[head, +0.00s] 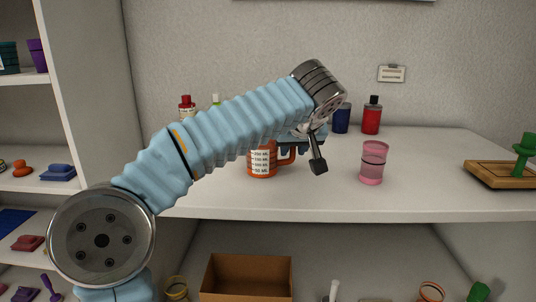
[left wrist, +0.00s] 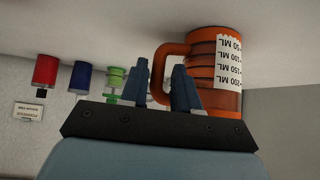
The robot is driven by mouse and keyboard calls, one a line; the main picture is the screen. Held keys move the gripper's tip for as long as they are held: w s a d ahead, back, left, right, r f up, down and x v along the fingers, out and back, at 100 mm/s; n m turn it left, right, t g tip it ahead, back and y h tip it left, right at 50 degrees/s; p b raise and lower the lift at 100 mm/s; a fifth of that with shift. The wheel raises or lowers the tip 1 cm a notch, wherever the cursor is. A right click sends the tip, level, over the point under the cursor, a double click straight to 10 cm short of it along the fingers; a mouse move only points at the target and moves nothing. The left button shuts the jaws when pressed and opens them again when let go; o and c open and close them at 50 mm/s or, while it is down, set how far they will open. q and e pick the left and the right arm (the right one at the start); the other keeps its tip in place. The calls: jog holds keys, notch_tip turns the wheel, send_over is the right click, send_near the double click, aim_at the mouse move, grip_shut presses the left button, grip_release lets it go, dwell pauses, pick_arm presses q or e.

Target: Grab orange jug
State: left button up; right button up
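The orange jug (head: 262,160) stands on the white shelf, partly hidden behind my left arm in the head view. It has a white scale label and a handle on its right side. In the left wrist view the jug (left wrist: 214,70) appears upside down, with its handle toward my fingers. My left gripper (left wrist: 163,85) has its two fingers apart, with the outer part of the handle seen between them. I cannot tell whether they touch it. My right gripper is not in view.
A pink cup (head: 373,162) stands right of the gripper. A blue bottle (head: 341,118) and a red bottle (head: 372,116) stand behind. A wooden board (head: 503,174) with a green item is at far right. A cardboard box (head: 247,278) is below the shelf.

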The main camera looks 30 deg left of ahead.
pick_arm(q)
jog(key=shift+w+a+f, duration=0.2)
jog(key=shift+f, duration=0.15)
jog(key=shift+c, duration=0.4)
grip_shut()
jog(key=shift+r, duration=0.25)
